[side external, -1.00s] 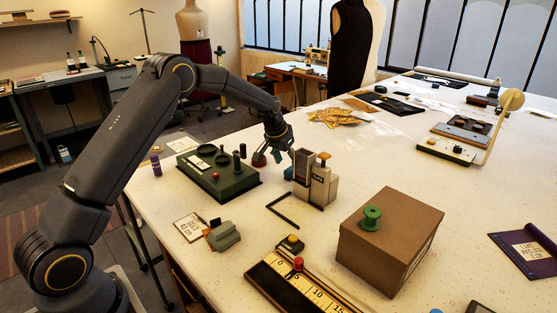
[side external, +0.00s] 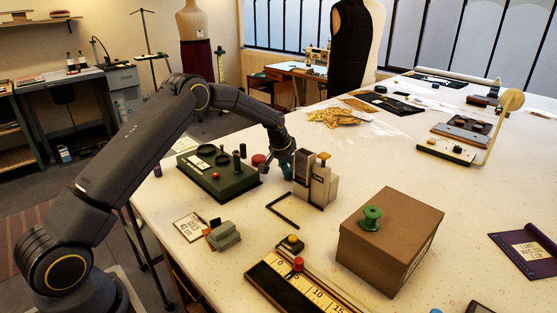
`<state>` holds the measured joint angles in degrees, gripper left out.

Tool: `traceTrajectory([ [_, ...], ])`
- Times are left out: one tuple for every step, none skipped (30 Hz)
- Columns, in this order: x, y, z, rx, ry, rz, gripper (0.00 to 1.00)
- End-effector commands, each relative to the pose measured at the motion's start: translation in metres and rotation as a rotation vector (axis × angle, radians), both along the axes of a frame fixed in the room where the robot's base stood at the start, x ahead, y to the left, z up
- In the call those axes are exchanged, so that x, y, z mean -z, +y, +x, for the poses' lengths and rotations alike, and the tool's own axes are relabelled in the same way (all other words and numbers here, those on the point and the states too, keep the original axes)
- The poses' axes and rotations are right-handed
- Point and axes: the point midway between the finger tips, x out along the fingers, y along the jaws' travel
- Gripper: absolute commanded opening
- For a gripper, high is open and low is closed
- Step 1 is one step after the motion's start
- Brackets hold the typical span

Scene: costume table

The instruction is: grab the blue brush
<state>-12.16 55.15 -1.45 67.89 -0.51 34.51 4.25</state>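My gripper (side external: 279,165) is low over the white table, between the green tray-like block and the grey upright device. It looks small and dark here, and whether its fingers are open or shut is unclear. A small blue thing (side external: 287,173), probably the blue brush, shows right at the fingertips, beside the grey device. Its shape is mostly hidden by the gripper and the device. I cannot tell whether the fingers touch it.
The grey device (side external: 318,184) stands close on the right. A brown box (side external: 386,250) with a green spool (side external: 371,217) is nearer the camera.

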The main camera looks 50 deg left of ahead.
Motion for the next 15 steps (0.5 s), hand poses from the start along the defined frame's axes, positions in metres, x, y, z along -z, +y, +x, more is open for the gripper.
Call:
traceTrajectory([
  [-0.0001,-0.0001,0.0,0.0,0.0,0.0,0.21],
  [-0.0001,-0.0001,-0.0001,0.0,0.0,0.0,0.18],
  [-0.0001,-0.0001,0.0,0.0,0.0,0.0,0.14],
  [-0.0001,-0.0001,0.0,0.0,0.0,0.0,0.1],
  [-0.0001,-0.0001,0.0,0.0,0.0,0.0,0.07],
  [-0.0001,-0.0001,0.0,0.0,0.0,0.0,0.03],
  [-0.0001,-0.0001,0.0,0.0,0.0,0.0,0.0],
  [-0.0001,-0.0001,0.0,0.0,0.0,0.0,0.0],
  [-0.0002,0.0,0.0,0.0,0.0,0.0,0.0],
  [-0.0002,0.0,0.0,0.0,0.0,0.0,0.0],
  [-0.0002,0.0,0.0,0.0,0.0,0.0,0.0],
  [-0.0002,0.0,0.0,0.0,0.0,0.0,0.0],
  [-0.0002,0.0,0.0,0.0,0.0,0.0,0.0],
  [-0.0004,0.0,0.0001,0.0,0.0,0.0,0.0],
  [-0.0009,-0.0001,0.0001,0.0,0.0,0.0,0.0],
])
